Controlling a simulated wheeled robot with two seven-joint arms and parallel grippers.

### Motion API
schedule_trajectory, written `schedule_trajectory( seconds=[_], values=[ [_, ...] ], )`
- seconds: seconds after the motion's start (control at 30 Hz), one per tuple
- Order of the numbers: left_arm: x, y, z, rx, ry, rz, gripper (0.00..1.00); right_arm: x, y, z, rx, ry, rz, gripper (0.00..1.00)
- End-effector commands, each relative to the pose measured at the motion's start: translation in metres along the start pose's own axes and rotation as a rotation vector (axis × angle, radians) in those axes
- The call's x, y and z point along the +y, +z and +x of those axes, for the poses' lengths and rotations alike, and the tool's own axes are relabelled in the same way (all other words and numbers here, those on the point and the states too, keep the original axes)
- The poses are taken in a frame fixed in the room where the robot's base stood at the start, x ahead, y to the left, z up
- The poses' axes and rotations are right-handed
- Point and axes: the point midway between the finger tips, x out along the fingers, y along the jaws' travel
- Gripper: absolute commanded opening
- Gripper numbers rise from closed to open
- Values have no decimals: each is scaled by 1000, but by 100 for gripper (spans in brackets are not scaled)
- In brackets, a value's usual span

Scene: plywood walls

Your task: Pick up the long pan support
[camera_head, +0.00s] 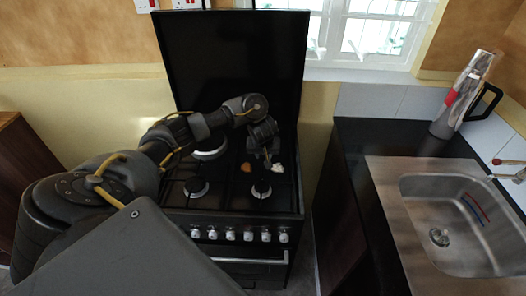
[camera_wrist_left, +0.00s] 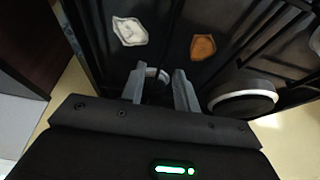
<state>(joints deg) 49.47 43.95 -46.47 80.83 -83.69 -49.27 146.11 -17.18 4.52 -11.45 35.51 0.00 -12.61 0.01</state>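The black pan support bars lie over the dark hob of the stove (camera_head: 229,208); black on black, I cannot tell the long support's full outline in the head view. In the left wrist view, long black bars (camera_wrist_left: 272,33) run across the upper right. My left gripper (camera_head: 266,153) points down over the right side of the hob. In the left wrist view the gripper (camera_wrist_left: 158,80) is open, with its fingers apart. A pale-ringed burner part shows between the fingers, partly hidden. I see no bar clearly held. My right gripper is not in view.
A white patch (camera_head: 277,168) and an orange patch (camera_head: 246,167) lie on the hob. Several burners stand there, one (camera_wrist_left: 243,98) near the gripper. The raised black lid (camera_head: 230,50) stands behind. A counter with a sink (camera_head: 465,222) and a steel jug (camera_head: 462,95) is at right.

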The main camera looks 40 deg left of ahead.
Motion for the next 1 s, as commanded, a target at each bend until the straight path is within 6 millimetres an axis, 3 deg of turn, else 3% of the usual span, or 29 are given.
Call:
schedule_trajectory(
  seconds=[0.1,0.37,0.7,1.0],
  values=[
    [0,1,13,0,0,-1,31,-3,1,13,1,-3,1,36],
    [-1,0,18,0,-1,1,31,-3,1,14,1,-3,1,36],
    [-4,1,62,-1,-1,0,31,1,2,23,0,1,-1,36],
    [-3,0,65,1,1,2,31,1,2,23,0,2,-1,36]
  ],
)
